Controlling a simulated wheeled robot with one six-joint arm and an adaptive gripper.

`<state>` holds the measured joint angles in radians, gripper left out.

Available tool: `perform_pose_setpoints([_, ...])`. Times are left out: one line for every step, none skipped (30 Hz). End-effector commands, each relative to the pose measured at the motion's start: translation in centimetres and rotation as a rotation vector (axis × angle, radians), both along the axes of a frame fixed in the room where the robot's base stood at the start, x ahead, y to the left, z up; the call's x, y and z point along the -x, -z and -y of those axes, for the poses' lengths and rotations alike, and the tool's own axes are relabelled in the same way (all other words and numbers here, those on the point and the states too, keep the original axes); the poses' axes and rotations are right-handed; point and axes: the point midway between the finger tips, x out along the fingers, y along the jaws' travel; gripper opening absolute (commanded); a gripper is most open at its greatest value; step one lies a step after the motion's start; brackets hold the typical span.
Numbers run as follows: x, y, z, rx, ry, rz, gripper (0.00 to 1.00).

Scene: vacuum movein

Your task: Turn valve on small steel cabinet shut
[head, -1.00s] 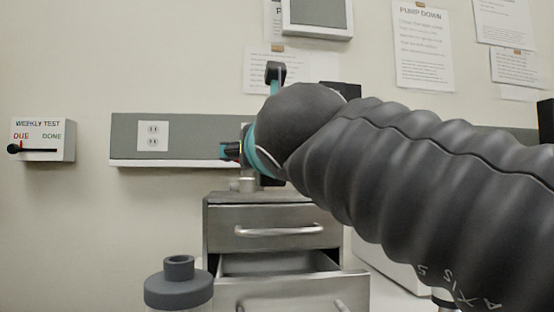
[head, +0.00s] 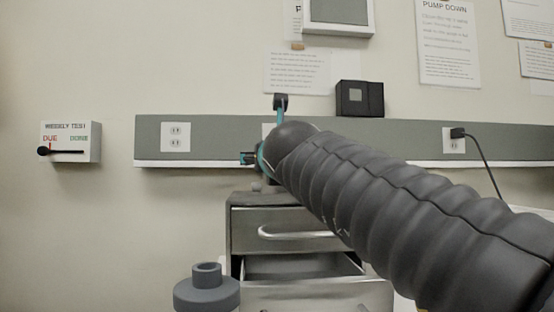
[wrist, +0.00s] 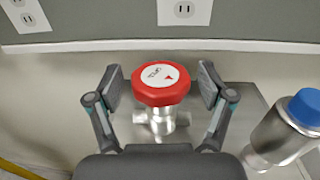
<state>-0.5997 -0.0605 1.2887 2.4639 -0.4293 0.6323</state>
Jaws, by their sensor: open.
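The valve has a red octagonal knob (wrist: 161,84) with a white printed disc and a red mark, on a silver metal body (wrist: 158,124). In the wrist view it stands on top of the small steel cabinet (wrist: 250,110). My gripper (wrist: 160,86) is open, with one finger on each side of the knob and a gap visible on both sides. In the head view the cabinet (head: 238,220) stands against the wall with its lower drawer (head: 310,290) pulled out. My arm hides the valve and most of the gripper there.
A metal cylinder with a blue cap (wrist: 308,106) is right of the valve. A grey outlet rail (head: 220,130) runs along the wall behind. A grey-capped container (head: 207,290) stands front left of the cabinet. A weekly-test box (head: 72,142) hangs at left.

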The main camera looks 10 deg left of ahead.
Motion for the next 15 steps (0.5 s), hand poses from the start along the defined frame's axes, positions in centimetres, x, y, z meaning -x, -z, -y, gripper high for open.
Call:
perform_pose_setpoints([0.01,-0.01,0.01,0.0,0.0,0.0,0.8])
perform_pose_setpoints([0.02,0.0,0.02,0.0,0.0,0.0,0.8])
perform_pose_setpoints([0.02,0.0,0.02,0.0,0.0,0.0,0.8])
perform_pose_setpoints([0.02,0.0,0.01,0.0,0.0,0.0,0.78])
perform_pose_setpoints([0.03,0.0,0.01,0.0,0.0,0.0,0.7])
perform_pose_setpoints([0.03,0.0,0.01,0.0,0.0,0.0,0.6])
perform_pose_setpoints([0.03,0.0,0.01,0.0,0.0,0.0,0.53])
perform_pose_setpoints([0.04,0.0,0.01,0.0,0.0,0.0,0.45])
perform_pose_setpoints([0.04,0.0,0.01,0.0,0.0,0.0,0.35])
perform_pose_setpoints([0.04,0.0,0.01,0.0,0.0,0.0,0.28])
perform_pose_setpoints([0.04,0.0,0.01,0.0,0.0,0.0,0.2])
perform_pose_setpoints([0.04,0.0,0.01,0.0,0.0,0.0,0.2])
perform_pose_setpoints([0.04,0.0,0.0,0.0,0.0,0.0,0.2])
perform_pose_setpoints([0.04,0.0,0.0,0.0,0.0,0.0,0.2])
perform_pose_setpoints([0.04,0.01,-0.01,0.001,0.001,0.0,0.2])
